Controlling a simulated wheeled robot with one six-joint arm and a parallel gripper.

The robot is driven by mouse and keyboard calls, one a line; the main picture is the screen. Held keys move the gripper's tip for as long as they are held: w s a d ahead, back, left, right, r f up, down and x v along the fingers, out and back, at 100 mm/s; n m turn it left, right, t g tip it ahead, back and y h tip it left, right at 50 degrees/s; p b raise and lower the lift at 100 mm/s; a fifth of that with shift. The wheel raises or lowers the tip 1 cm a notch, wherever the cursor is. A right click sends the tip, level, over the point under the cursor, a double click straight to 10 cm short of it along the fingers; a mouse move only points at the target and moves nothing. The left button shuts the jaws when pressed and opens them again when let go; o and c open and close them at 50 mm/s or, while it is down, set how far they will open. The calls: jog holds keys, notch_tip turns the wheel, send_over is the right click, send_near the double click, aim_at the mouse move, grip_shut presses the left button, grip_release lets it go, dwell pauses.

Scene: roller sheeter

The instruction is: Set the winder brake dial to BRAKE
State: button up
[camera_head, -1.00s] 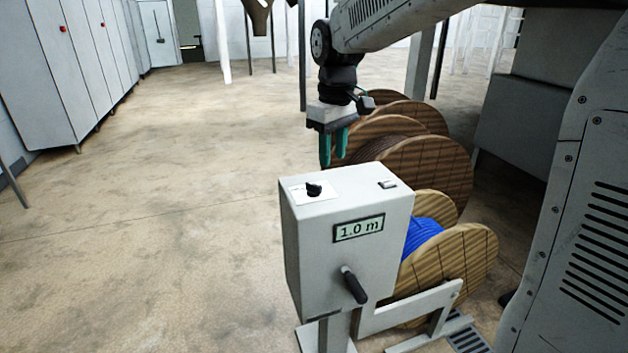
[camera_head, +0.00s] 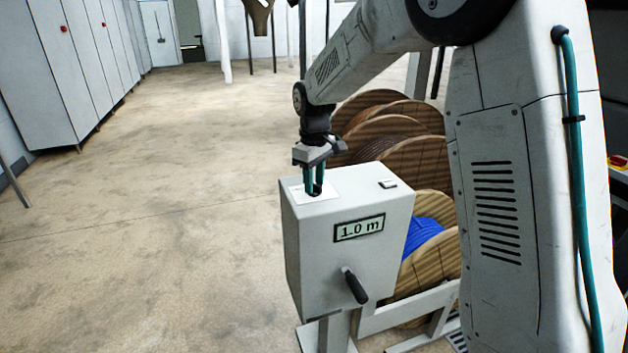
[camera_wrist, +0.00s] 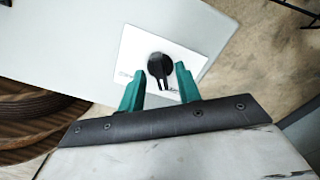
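The winder brake dial is a black knob (camera_wrist: 160,67) on a white label plate (camera_wrist: 140,45) on top of the grey winder box (camera_head: 340,240). Its pointer aims toward my gripper in the wrist view. The printing on the plate is too small to read. My gripper (camera_head: 314,190) points down over the dial. In the wrist view its two teal fingers (camera_wrist: 159,80) are apart, one on each side of the knob, with gaps showing. In the head view the fingers largely hide the dial (camera_head: 315,192).
The box front has a display (camera_head: 359,227) reading 1.0 m and a black crank handle (camera_head: 355,287). A small switch (camera_head: 388,184) sits on the box top. A spool of blue cable (camera_head: 422,236) and large wooden reels (camera_head: 415,165) stand behind. Floor at left is clear.

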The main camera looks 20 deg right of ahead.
jog(key=shift+f, duration=0.1)
grip_shut()
jog(key=shift+m, duration=0.3)
jog(key=m, duration=1.3)
dwell(0.3)
jog(key=shift+m, duration=0.3)
grip_release()
